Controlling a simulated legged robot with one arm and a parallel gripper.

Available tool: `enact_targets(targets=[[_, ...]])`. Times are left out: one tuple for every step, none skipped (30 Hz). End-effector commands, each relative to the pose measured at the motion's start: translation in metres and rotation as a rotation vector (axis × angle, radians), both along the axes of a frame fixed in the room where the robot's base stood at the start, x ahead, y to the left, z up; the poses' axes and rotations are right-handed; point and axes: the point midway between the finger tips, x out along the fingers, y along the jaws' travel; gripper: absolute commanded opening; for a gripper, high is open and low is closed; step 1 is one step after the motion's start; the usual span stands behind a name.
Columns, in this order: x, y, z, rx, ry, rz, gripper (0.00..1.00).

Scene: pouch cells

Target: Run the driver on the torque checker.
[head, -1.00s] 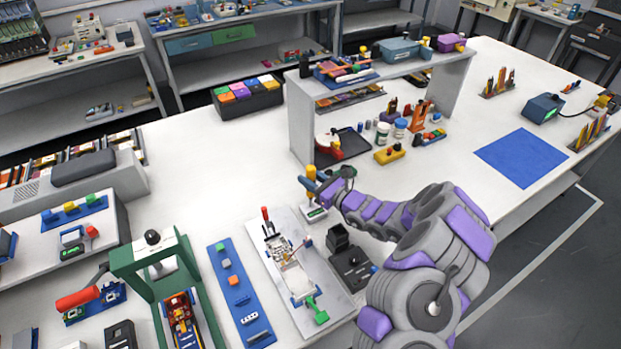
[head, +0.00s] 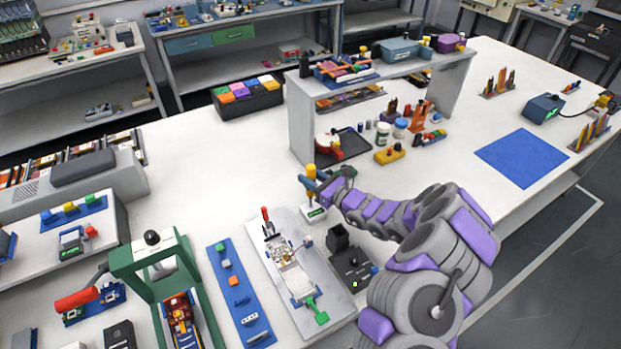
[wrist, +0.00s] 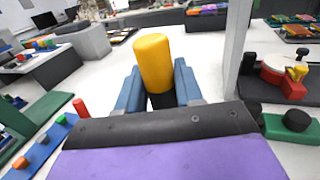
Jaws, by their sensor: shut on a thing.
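The driver has a yellow handle (wrist: 154,62) and stands upright between the blue jaws of my gripper (wrist: 159,88). In the head view the yellow handle (head: 311,171) shows above my gripper (head: 322,187). The torque checker (head: 314,213) is a small pale box with a green-lit display, on the white bench directly below the gripper. The driver's lower end is mostly hidden by the jaws, and I cannot tell whether its tip touches the checker. The wrist view hides the checker behind the gripper body.
A grey plate (head: 315,283) with a cell fixture lies in front. A black device (head: 351,268) stands right of it, close under my arm. A grey shelf (head: 301,120) rises behind the gripper.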

Motion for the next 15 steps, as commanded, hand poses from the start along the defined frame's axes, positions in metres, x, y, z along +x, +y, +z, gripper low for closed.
enact_targets(targets=[[0.0,0.0,0.006,0.003,-0.003,0.0,0.01],[0.0,0.0,0.008,0.003,-0.004,0.0,0.01],[0.0,0.0,0.011,0.004,-0.005,0.0,0.01],[0.0,0.0,0.012,0.004,-0.005,0.0,0.01],[0.0,0.0,0.014,0.004,-0.005,0.0,0.01],[0.0,0.0,0.016,0.004,-0.005,0.0,0.01],[0.0,0.0,0.018,0.004,-0.005,0.0,0.01],[0.0,0.0,0.019,0.004,-0.005,0.0,0.01],[0.0,0.0,0.022,0.004,-0.005,0.001,0.01],[0.0,0.0,0.023,0.003,-0.004,0.001,0.01],[0.0,0.0,0.025,0.003,-0.004,0.001,0.01],[0.0,0.0,0.027,0.003,-0.004,0.001,0.01],[0.0,0.0,0.028,0.003,-0.003,0.001,0.01],[0.0,0.0,0.03,0.003,-0.003,0.001,0.01],[0.0,0.0,0.032,0.003,-0.003,0.0,0.01]])
